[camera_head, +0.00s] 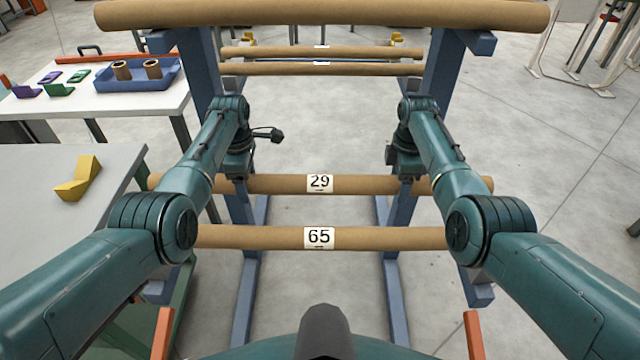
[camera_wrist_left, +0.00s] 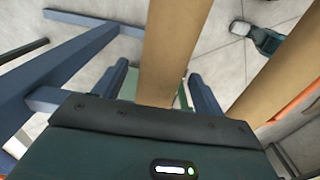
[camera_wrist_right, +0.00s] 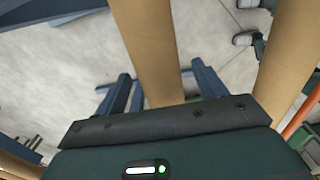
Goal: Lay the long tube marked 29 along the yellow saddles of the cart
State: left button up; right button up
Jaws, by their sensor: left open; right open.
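The long cardboard tube marked 29 (camera_head: 320,184) lies level across the blue rack (camera_head: 432,95), its label facing me. My left gripper (camera_head: 238,172) is over its left part and my right gripper (camera_head: 405,172) over its right part. Both are open. In the left wrist view the tube (camera_wrist_left: 176,40) runs between the two spread fingers. In the right wrist view the tube (camera_wrist_right: 150,45) also runs between the fingers. Small yellow parts, apparently saddles (camera_head: 397,38), show beyond the rack; the rest of the cart is mostly hidden.
A tube marked 65 (camera_head: 320,237) lies nearer to me, parallel to 29. A large tube (camera_head: 320,13) crosses the rack top. Two more tubes (camera_head: 320,69) lie farther back. At left are a table with a blue tray (camera_head: 135,83) and a grey table with a yellow block (camera_head: 80,178).

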pick_arm(q)
jog(key=shift+c, duration=0.5)
pick_arm(e)
jog(key=shift+c, duration=0.5)
pick_arm(q)
jog(key=c, duration=1.2)
pick_arm(e)
jog(key=c, duration=1.2)
pick_arm(q)
jog(key=shift+o, duration=0.2)
jog(key=shift+r, duration=0.1)
pick_arm(e)
jog(key=shift+o, duration=0.2)
jog(key=shift+r, duration=0.1)
